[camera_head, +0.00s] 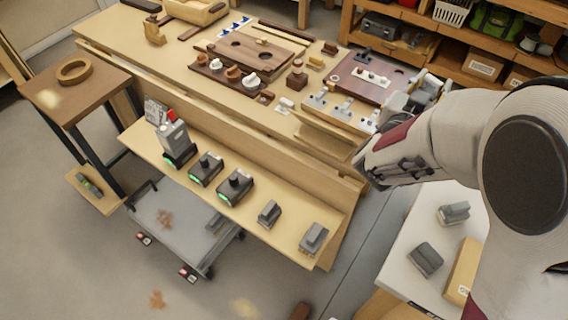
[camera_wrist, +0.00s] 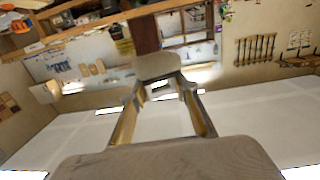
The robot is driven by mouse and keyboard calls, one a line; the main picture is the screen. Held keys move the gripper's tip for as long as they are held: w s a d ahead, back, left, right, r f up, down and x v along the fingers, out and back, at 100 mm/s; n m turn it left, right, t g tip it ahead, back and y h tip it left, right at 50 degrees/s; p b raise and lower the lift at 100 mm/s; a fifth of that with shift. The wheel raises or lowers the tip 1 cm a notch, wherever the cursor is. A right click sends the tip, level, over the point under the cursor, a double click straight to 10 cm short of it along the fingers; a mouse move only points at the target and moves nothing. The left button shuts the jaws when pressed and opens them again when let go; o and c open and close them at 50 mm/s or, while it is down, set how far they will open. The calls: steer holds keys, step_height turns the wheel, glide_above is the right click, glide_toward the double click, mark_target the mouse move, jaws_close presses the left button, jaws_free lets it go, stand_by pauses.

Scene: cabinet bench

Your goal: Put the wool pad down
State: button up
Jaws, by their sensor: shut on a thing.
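My gripper (camera_head: 376,170) is at the right end of the bench, raised in front of its edge. In the wrist view its two fingers (camera_wrist: 163,92) reach forward and close on a grey-beige rounded piece, which looks like the wool pad (camera_wrist: 158,66). In the head view the pad cannot be told apart from the dark gripper and wrist.
The wooden bench (camera_head: 130,48) carries boards, cups and blocks. Its lower front shelf (camera_head: 290,228) holds several grey devices. A white table (camera_head: 408,240) with two grey blocks stands at the lower right. A cart (camera_head: 165,222) and a side table with a wooden ring (camera_head: 74,71) are at left.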

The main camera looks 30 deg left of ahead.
steer(key=s+a+f, duration=0.2)
steer(key=s+a, duration=0.8)
steer(key=s+a+f, duration=0.2)
steer(key=s+a, duration=0.7)
steer(key=s, duration=0.2)
step_height(320, 180, down, 31)
steer(key=shift+w+h, duration=0.3)
steer(key=shift+w, duration=0.05)
steer(key=shift+a+f, duration=0.1)
steer(key=shift+f, duration=2.9)
steer(key=shift+f, duration=0.1)
steer(key=shift+f, duration=1.95)
steer(key=shift+f, duration=0.15)
